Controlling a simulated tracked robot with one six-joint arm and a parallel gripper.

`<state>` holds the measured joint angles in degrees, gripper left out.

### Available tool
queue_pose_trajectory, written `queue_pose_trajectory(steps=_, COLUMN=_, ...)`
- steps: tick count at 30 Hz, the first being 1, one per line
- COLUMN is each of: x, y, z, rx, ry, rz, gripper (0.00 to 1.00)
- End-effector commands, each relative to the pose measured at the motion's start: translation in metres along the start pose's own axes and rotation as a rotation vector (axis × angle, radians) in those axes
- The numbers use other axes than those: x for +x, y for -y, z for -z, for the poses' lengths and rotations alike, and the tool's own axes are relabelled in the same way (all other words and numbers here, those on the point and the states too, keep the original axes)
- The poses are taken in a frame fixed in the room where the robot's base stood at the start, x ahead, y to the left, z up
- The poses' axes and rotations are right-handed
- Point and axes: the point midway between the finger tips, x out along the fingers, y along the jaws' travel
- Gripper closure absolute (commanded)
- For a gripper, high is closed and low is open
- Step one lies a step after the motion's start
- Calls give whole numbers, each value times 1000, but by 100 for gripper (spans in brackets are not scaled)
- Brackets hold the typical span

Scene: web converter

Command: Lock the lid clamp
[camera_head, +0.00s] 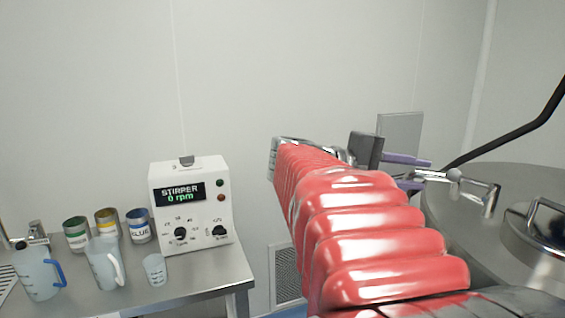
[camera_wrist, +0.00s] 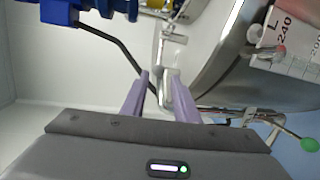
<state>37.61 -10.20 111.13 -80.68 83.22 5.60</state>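The steel vessel lid (camera_head: 475,178) is at the right in the head view, and part of a round steel vessel (camera_wrist: 225,75) shows in the wrist view. A shiny metal clamp lever (camera_head: 462,182) reaches out from the lid's rim towards my gripper (camera_head: 421,173). In the wrist view the clamp lever (camera_wrist: 165,52) lies just beyond my gripper (camera_wrist: 157,80). The two purple fingers are apart, with nothing clearly held between them. The lever's end is close to the fingertips; whether it touches the right finger I cannot tell. My red-sleeved arm hides part of the vessel.
A steel hatch (camera_head: 540,228) with a handle sits on the lid. A black bent rod (camera_head: 515,132) rises behind it. At left, a bench (camera_head: 205,268) holds a stirrer control box (camera_head: 190,205) reading 0 rpm, jugs and paint cans. The wall space above is clear.

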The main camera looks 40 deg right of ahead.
Motion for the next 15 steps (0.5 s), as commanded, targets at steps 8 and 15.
queue_pose_trajectory(steps=8, x=15, y=0, z=0, rx=-1, ry=1, rz=0, gripper=72)
queue_pose_trajectory(steps=15, x=41, y=0, z=0, rx=-1, ry=1, rz=1, gripper=72)
